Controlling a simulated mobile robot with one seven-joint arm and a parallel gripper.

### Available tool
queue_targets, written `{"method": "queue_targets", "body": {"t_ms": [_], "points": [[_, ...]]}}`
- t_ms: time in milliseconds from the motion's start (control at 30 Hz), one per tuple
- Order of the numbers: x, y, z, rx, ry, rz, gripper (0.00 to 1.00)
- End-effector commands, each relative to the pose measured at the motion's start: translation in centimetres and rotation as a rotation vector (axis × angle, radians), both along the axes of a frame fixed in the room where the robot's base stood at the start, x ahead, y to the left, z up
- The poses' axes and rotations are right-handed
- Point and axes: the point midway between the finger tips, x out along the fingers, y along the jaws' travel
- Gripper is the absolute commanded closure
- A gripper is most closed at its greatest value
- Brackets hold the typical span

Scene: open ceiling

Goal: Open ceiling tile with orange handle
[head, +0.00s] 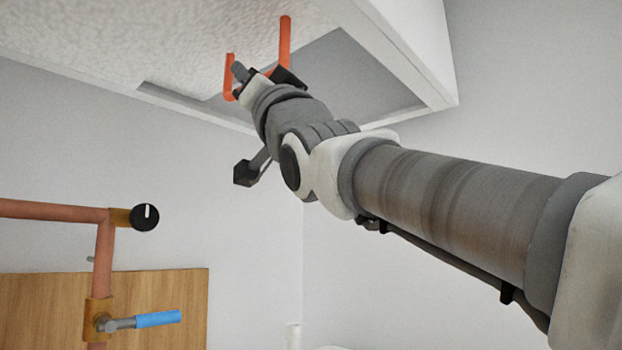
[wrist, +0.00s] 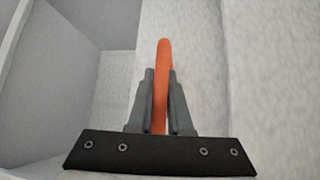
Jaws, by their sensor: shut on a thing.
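The orange handle (head: 285,40) is a U-shaped bar on the white textured ceiling tile (head: 150,35) at the top of the head view. My gripper (head: 258,74) is up at the handle and shut on its bar. In the wrist view the two fingers (wrist: 160,103) close on either side of the orange handle (wrist: 164,62). The tile hangs tilted, with a grey recess (head: 350,75) showing beside it. Part of the handle is hidden behind my fingers.
A white frame edge (head: 400,50) borders the opening on the right, close to my arm. At lower left are copper pipes (head: 103,250) with a black knob (head: 145,217) and a blue-handled valve (head: 158,318), in front of a wooden panel (head: 160,285). The air below is clear.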

Motion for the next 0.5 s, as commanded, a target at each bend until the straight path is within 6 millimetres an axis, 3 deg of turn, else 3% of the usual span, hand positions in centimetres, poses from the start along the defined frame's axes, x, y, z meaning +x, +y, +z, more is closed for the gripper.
{"method": "queue_targets", "body": {"t_ms": [200, 233, 367, 400, 500], "points": [[-0.16, -0.02, 0.20, 0.002, -0.004, 0.001, 1.00], [-0.16, -0.02, 0.20, 0.002, -0.004, 0.001, 0.81], [-0.14, -0.02, 0.17, 0.001, -0.004, 0.001, 0.57], [-0.13, -0.02, 0.16, 0.002, -0.003, 0.001, 0.53], [-0.10, -0.01, 0.11, 0.001, -0.002, 0.001, 0.53]]}}
